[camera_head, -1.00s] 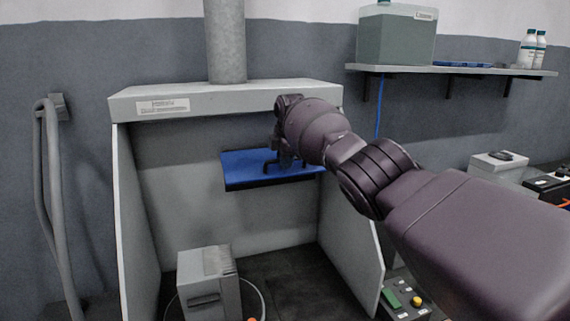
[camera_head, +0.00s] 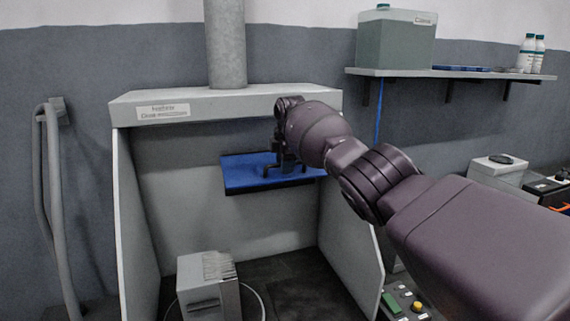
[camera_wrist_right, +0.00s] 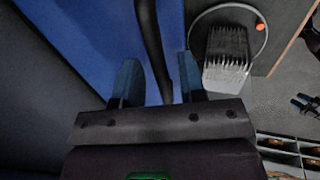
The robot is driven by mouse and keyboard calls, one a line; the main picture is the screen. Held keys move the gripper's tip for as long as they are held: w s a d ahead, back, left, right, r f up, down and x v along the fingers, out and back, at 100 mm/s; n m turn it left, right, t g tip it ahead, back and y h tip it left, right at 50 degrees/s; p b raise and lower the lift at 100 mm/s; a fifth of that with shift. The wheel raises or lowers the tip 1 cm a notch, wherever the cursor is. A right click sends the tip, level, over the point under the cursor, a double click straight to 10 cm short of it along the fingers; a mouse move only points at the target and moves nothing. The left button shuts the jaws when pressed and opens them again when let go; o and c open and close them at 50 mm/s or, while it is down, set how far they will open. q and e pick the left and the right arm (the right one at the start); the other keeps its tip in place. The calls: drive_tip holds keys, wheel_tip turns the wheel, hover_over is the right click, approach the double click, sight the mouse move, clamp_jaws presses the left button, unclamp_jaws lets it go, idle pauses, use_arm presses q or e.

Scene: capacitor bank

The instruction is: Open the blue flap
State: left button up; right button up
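The blue flap (camera_head: 243,174) sticks out roughly level inside the grey hood in the head view, with a dark front edge. A dark handle shows on it, partly hidden by my right gripper (camera_head: 286,168). In the right wrist view, the blue flap (camera_wrist_right: 90,35) fills the upper left. The dark handle bar (camera_wrist_right: 150,45) runs between the two fingers of my right gripper (camera_wrist_right: 158,85). The fingers are apart, with small gaps beside the bar. I cannot tell whether either finger touches it. My left gripper is not in view.
The grey hood (camera_head: 225,103) surrounds the flap, with side walls left and right. A grey box (camera_head: 205,285) with a ribbed top stands below the flap; it also shows in the right wrist view (camera_wrist_right: 228,50). A shelf (camera_head: 450,73) with a tank is at the right.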

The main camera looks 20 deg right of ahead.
use_arm(q)
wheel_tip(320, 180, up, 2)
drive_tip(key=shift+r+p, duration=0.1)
drive_tip(key=shift+p, duration=0.65)
use_arm(e)
drive_tip(key=v, duration=1)
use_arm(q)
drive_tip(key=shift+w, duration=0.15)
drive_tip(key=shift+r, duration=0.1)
use_arm(e)
drive_tip(key=shift+s, duration=0.1)
